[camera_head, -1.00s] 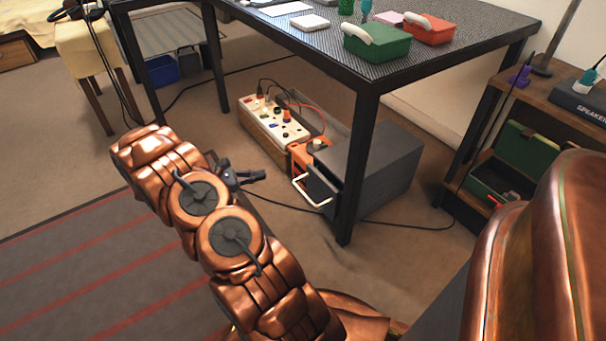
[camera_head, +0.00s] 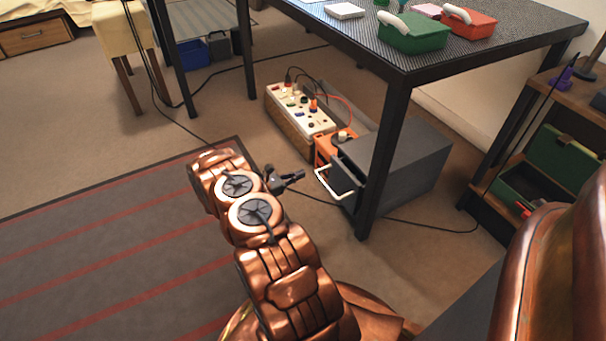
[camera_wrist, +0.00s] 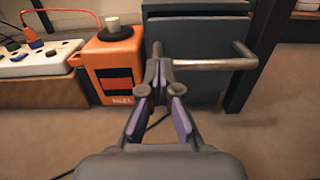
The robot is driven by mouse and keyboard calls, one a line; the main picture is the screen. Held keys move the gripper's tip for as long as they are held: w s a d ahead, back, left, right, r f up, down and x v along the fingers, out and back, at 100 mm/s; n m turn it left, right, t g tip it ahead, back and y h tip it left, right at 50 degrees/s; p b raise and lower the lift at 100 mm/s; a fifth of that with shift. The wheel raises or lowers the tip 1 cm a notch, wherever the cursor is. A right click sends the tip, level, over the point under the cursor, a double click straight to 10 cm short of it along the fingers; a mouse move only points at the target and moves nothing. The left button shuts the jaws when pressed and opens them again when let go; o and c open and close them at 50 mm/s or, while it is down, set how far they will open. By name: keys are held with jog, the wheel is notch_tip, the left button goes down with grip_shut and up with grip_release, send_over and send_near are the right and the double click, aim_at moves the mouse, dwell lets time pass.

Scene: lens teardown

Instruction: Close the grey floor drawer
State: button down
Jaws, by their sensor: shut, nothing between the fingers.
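The grey floor drawer (camera_head: 345,177) is a dark front panel with a pale bar handle (camera_head: 326,186), low on a grey cabinet (camera_head: 415,155) under the table. The panel appears to stand a little out from the cabinet. In the wrist view the drawer front (camera_wrist: 200,85) fills the upper middle, with its handle (camera_wrist: 215,64) running across it. My gripper (camera_head: 300,176) is shut and empty, just left of the handle in the head view. In the wrist view its fingertips (camera_wrist: 160,70) overlap the handle's left part. I cannot tell whether they touch.
An orange box (camera_head: 328,148) stands right beside the drawer's left side, with a white power strip (camera_head: 298,105) on a wooden block behind. A black table leg (camera_head: 378,165) rises close to the drawer's right. A cable lies on the floor. Carpet in front is clear.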

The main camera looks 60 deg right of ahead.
aim_at(333, 161)
jog(key=b+x, duration=0.4)
jog(key=x, duration=0.7)
jog(key=shift+s+d+f+b, duration=0.1)
jog(key=shift+s+d+b, duration=0.1)
jog(key=shift+d+b, duration=0.15)
jog(key=shift+d, duration=0.1)
